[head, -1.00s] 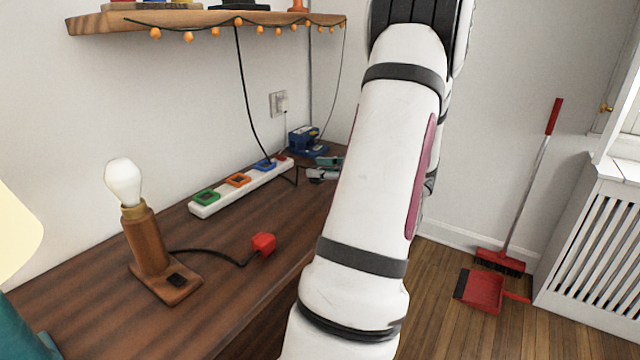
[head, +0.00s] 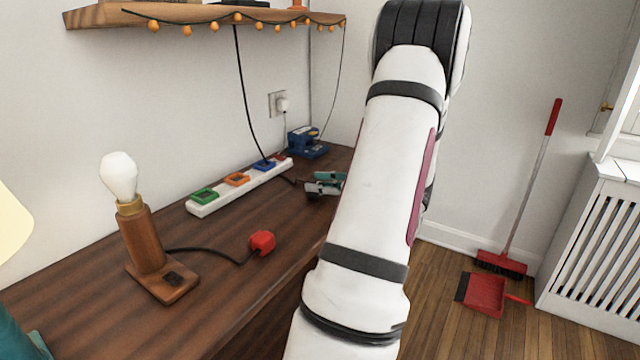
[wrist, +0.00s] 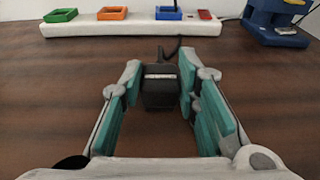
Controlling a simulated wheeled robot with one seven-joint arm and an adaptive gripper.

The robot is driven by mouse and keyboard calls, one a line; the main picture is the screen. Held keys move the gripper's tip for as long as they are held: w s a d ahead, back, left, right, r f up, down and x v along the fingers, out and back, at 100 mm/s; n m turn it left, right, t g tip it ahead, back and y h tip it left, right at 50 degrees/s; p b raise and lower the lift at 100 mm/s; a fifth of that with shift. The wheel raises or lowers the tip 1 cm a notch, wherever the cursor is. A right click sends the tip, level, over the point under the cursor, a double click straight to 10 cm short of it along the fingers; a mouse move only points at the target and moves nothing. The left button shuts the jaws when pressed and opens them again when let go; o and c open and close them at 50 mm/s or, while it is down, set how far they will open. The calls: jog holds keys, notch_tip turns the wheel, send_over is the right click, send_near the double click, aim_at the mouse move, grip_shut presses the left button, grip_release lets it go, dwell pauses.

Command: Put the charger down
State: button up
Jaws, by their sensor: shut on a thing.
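The charger (wrist: 160,92) is a small black block with a pale metallic band. In the wrist view it sits between the teal pads of my gripper (wrist: 160,84), which is shut on it. A black cable runs from its far end toward the power strip. I cannot tell whether the charger touches the wooden desk (wrist: 60,110) or hangs just above it. In the head view my gripper (head: 326,183) is low over the desk's far part, partly hidden by my arm; the charger is not clearly visible there.
A white power strip (head: 226,199) with green, orange and blue sockets lies along the wall. A blue device (head: 308,143) stands behind it. A red plug (head: 262,242) and bulb lamp (head: 148,245) are nearer. Bare desk surrounds the gripper. A shelf (head: 190,16) with string lights hangs above.

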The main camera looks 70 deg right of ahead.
jog(key=o, duration=1.2)
jog(key=shift+c, duration=0.2)
